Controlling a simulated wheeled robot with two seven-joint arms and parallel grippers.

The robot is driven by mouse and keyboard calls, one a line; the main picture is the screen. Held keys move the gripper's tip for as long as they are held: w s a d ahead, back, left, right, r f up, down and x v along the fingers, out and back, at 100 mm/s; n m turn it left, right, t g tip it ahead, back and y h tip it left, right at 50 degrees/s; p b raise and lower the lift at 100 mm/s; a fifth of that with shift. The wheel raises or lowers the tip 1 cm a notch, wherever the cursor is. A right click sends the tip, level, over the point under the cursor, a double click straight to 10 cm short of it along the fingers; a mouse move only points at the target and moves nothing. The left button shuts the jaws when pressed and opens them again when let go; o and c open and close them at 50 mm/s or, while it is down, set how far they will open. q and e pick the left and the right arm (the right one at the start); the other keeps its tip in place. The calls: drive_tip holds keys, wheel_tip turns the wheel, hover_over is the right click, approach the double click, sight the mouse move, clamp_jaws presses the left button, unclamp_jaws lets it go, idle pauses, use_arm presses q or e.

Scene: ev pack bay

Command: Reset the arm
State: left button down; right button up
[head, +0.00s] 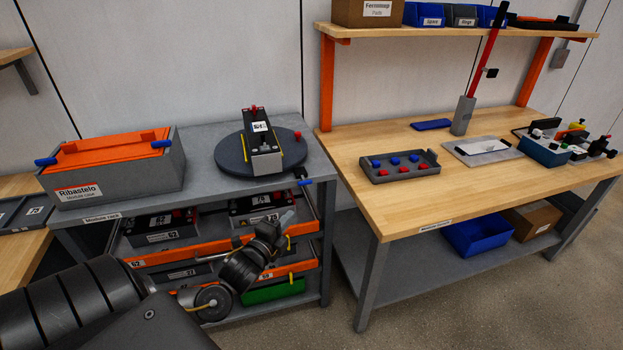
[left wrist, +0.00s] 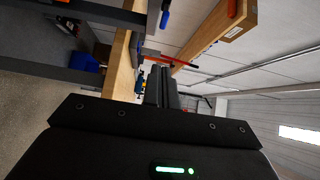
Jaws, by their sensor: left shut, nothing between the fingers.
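My left arm comes in from the lower left in the head view. Its left gripper (head: 286,218) is shut and empty, in front of the module case shelves and below the bench top. In the left wrist view the left gripper (left wrist: 160,75) shows as dark fingers close together, with nothing between them. The wrist picture is turned on its side, with the wooden bench edge (left wrist: 118,65) to the left of the fingers. My right gripper is in neither view.
A grey bench (head: 205,140) carries an orange-lidded case (head: 120,180) and a black module (head: 262,150) on a round turntable (head: 230,155). Below are shelved modules (head: 160,228). The wooden bench (head: 400,210) at right holds a parts tray (head: 395,178). Floor shows at lower right.

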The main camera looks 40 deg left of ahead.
use_arm(q)
drive_tip(key=s+a+f+n+g, duration=0.2)
drive_tip(key=a+f+n+g, duration=0.1)
drive_tip(key=f, duration=0.9)
drive_tip(key=s+a+f+n+g, duration=0.2)
drive_tip(key=f+n, duration=0.1)
drive_tip(key=f, duration=0.9)
drive_tip(key=s+f+n+g, duration=0.45)
drive_tip(key=s+f, duration=0.65)
drive_tip(key=f, duration=0.6)
drive_tip(key=s+d+f+n+g+h, duration=0.1)
drive_tip(key=s+d+f+g, duration=0.1)
drive_tip(key=s+d+f, duration=0.45)
drive_tip(key=s+d+f+n+g, duration=0.1)
drive_tip(key=s+f+g, duration=0.25)
drive_tip(key=s, duration=0.55)
drive_tip(key=s+d+f+n+g+h, duration=0.1)
drive_tip(key=s+d+f, duration=0.3)
drive_tip(key=s+d, duration=0.7)
drive_tip(key=shift+s+d+f+g+h, duration=0.2)
drive_tip(key=shift+d+f+g+h, duration=0.2)
drive_tip(key=shift+d, duration=0.6)
